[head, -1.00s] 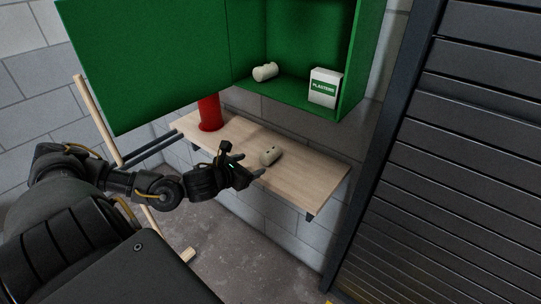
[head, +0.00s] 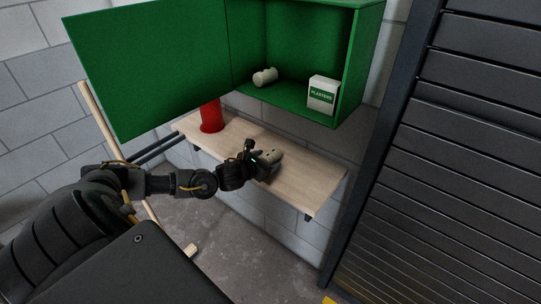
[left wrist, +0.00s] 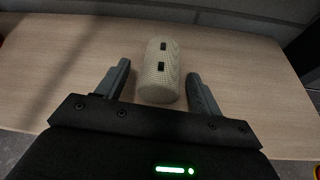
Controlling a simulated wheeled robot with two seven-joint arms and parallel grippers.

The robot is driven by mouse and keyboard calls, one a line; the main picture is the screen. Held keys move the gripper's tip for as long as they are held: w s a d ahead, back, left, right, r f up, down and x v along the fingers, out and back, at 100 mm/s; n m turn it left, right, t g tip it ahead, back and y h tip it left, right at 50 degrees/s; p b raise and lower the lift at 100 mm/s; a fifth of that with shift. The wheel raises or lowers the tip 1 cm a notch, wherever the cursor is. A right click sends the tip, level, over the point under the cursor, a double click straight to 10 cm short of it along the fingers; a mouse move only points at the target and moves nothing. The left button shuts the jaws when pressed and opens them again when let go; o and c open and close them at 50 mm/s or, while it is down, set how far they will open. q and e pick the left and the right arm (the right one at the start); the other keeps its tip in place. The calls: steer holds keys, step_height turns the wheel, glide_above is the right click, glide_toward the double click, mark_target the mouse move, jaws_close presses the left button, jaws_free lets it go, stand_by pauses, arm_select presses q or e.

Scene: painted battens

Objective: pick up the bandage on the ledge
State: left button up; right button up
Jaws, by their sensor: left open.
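The bandage (left wrist: 158,74) is a cream, woven-textured roll with two small dark marks, lying on the wooden ledge (head: 310,180). In the head view the bandage (head: 274,155) shows just beyond my left gripper, partly covered by it. My left gripper (left wrist: 162,85) is open in the left wrist view, with one finger on each side of the near end of the bandage and a gap on both sides. In the head view my left gripper (head: 262,163) is low over the ledge. My right gripper is in neither view.
A green wall cabinet (head: 357,65) hangs open above the ledge, its door (head: 150,65) swung left. Inside are another cream roll (head: 265,77) and a plasters box (head: 322,95). A red cylinder (head: 211,116) stands on the ledge's left. The ledge's right end is clear.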

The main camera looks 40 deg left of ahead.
mark_target(275, 150)
arm_select(q)
steer(key=c, duration=1.1)
steer(key=shift+o, duration=0.2)
steer(key=shift+r, duration=0.15)
steer(key=shift+r+b, duration=0.3)
steer(key=r, duration=0.1)
steer(key=r+b, duration=0.1)
steer(key=shift+s+d+r, duration=0.15)
steer(key=shift+d+r, duration=0.05)
steer(key=shift+r, duration=0.15)
steer(key=s+d+r, duration=0.9)
steer(key=d, duration=0.1)
steer(key=shift+r, duration=0.2)
